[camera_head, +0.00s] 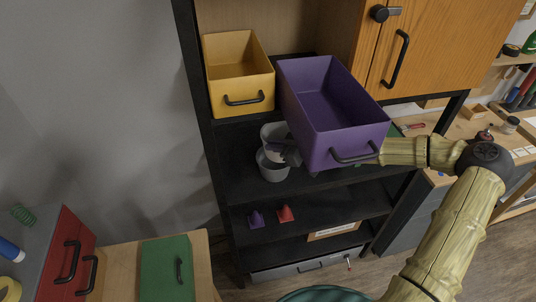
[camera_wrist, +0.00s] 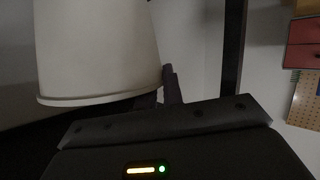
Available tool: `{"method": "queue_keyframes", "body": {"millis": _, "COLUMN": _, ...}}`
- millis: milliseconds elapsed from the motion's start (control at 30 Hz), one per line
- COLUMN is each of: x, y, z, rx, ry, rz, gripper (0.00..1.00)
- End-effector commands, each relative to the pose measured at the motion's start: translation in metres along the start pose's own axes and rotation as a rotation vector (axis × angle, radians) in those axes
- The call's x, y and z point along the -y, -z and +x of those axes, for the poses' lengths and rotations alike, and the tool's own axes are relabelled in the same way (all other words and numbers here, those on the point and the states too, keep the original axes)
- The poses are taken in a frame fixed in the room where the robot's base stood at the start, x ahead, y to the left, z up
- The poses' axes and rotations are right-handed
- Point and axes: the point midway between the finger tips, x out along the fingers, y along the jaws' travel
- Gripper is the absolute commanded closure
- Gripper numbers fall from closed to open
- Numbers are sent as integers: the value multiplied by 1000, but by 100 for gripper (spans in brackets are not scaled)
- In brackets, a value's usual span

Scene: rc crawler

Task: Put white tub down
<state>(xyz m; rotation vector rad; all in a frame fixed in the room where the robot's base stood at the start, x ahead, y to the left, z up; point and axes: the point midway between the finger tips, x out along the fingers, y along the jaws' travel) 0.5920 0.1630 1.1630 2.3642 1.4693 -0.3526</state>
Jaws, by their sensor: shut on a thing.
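A white tub (camera_wrist: 95,50) fills the upper left of the wrist view, with its rim toward the bottom of that picture. My gripper (camera_wrist: 165,92) is shut on it; only part of the dark fingers shows beside the tub. In the head view, two pale grey-white tubs show close together over the black shelf, a rear one (camera_head: 272,131) and a front one (camera_head: 270,168). My dark gripper (camera_head: 290,152) reaches them from the right, partly hidden by the purple bin. I cannot tell from the head view which tub is held or whether it touches the shelf.
A purple bin (camera_head: 345,138) overhangs my wrist, and a yellow bin (camera_head: 222,98) stands behind left. The black shelf (camera_head: 235,185) has bare room left of the tubs. A purple cone (camera_head: 256,220) and a red cone (camera_head: 285,213) sit a level lower.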

Motion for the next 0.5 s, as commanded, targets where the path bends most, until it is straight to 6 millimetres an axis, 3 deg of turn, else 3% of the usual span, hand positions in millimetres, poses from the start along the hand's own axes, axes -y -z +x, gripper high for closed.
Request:
{"method": "queue_keyframes", "body": {"millis": 133, "x": -1, "y": 15, "z": 25, "rx": -1, "ry": 3, "rz": -3, "gripper": 100}}
{"method": "queue_keyframes", "body": {"millis": 300, "x": 2, "y": -16, "z": 34, "rx": -1, "ry": 0, "rz": 4, "gripper": 100}}
{"method": "queue_keyframes", "body": {"millis": 500, "x": 3, "y": -23, "z": 36, "rx": -2, "ry": -1, "rz": 0, "gripper": 100}}
